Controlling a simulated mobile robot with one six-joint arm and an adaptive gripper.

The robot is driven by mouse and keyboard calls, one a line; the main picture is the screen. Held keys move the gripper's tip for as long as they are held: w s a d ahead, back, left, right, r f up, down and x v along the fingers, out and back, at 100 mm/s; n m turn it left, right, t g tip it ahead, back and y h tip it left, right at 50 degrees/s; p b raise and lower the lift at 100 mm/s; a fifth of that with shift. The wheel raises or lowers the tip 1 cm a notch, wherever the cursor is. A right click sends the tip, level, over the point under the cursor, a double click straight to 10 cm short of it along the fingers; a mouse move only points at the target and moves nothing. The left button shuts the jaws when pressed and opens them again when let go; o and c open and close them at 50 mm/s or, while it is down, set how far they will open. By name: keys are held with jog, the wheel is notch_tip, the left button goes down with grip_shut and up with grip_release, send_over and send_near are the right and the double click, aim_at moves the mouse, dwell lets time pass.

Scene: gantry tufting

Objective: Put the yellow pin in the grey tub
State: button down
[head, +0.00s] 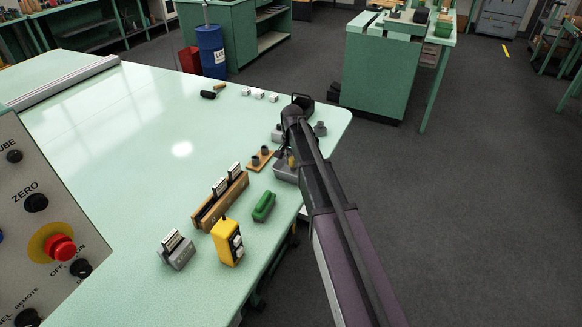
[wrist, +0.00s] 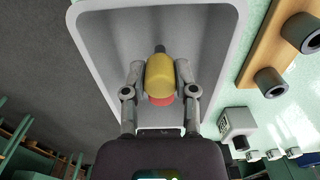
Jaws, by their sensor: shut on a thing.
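The yellow pin (wrist: 159,73) has a dark tip and a red part near my palm. My gripper (wrist: 160,76) is shut on it, one finger on each side. The grey tub (wrist: 86,45), with a pale rim, lies beneath the pin in the wrist view, and the pin shows within its outline. Whether the pin touches the tub floor I cannot tell. In the head view the tub (head: 284,174) sits near the table's right edge, partly hidden by my arm. A little of the yellow pin (head: 291,161) shows there above the tub.
A wooden board with grey cylinders (head: 260,159) stands just left of the tub. A green block (head: 264,206), a yellow box (head: 228,243) and a wooden rack (head: 220,203) stand nearer. Small white blocks (head: 259,94) lie at the back. The table's left middle is clear.

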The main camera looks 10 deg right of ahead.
aim_at(292, 159)
jog(key=shift+f+b, duration=0.3)
jog(key=shift+f, duration=0.25)
jog(key=shift+f, duration=0.15)
jog(key=shift+c, duration=2)
grip_release()
jog(key=shift+r, duration=0.2)
notch_tip(292, 159, up, 12)
jog(key=p, duration=1.2)
jog(key=s+d+n, duration=0.1)
jog(key=s+n, duration=0.6)
jog(key=s, duration=2)
jog(key=shift+s, duration=0.2)
